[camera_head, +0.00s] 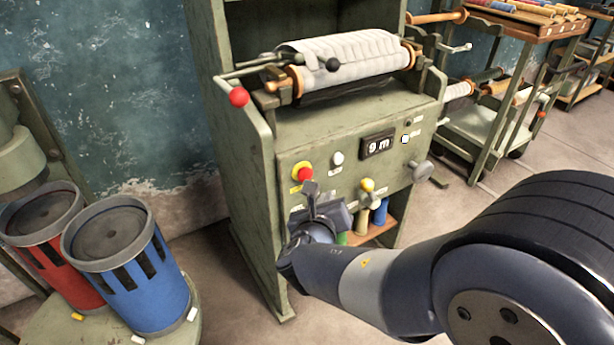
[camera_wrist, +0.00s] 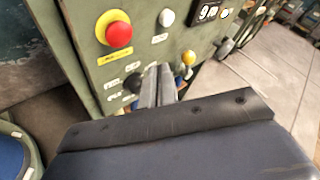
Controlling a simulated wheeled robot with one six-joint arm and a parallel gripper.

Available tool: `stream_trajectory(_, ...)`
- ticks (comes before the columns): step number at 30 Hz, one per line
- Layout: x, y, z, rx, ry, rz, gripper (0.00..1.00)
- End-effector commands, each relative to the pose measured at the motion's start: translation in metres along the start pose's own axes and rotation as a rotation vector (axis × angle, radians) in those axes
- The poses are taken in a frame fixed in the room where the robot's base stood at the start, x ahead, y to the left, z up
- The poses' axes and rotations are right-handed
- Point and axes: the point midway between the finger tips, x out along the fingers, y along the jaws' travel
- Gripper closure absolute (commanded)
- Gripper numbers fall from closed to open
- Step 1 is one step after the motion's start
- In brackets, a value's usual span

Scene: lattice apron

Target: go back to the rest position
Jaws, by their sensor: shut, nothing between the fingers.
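My gripper (camera_head: 312,189) is in front of the control panel of a green machine (camera_head: 290,170), below the red button (camera_head: 305,174) and left of the yellow-knobbed lever (camera_head: 367,185). In the wrist view my gripper (camera_wrist: 158,72) shows its two grey fingers together, with nothing between them. The red button (camera_wrist: 119,34) is up and left of the fingertips there, and the yellow knob (camera_wrist: 188,58) is just right of them. A dark knob (camera_wrist: 133,83) is close to the left of the fingers. Whether the fingers touch the panel I cannot tell.
A white roll (camera_head: 345,58) lies across the machine top. A red-ended lever (camera_head: 239,97) sticks out at its left. A display (camera_head: 378,146) reads 9 m. Blue (camera_head: 125,265) and red (camera_head: 45,235) drums stand at left. A wooden rack (camera_head: 520,25) is at right.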

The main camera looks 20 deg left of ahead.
Motion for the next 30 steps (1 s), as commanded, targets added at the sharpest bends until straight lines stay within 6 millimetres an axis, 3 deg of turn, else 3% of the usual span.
stream_trajectory(8, 0.002, 0.002, 0.002, 0.000, 0.000, 0.000, 1.00)
stream_trajectory(16, 0.021, 0.015, 0.014, 0.002, 0.001, 0.000, 1.00)
stream_trajectory(24, -0.010, -0.007, -0.008, 0.000, -0.001, 0.000, 1.00)
stream_trajectory(30, -0.022, -0.016, -0.016, 0.001, -0.001, 0.000, 1.00)
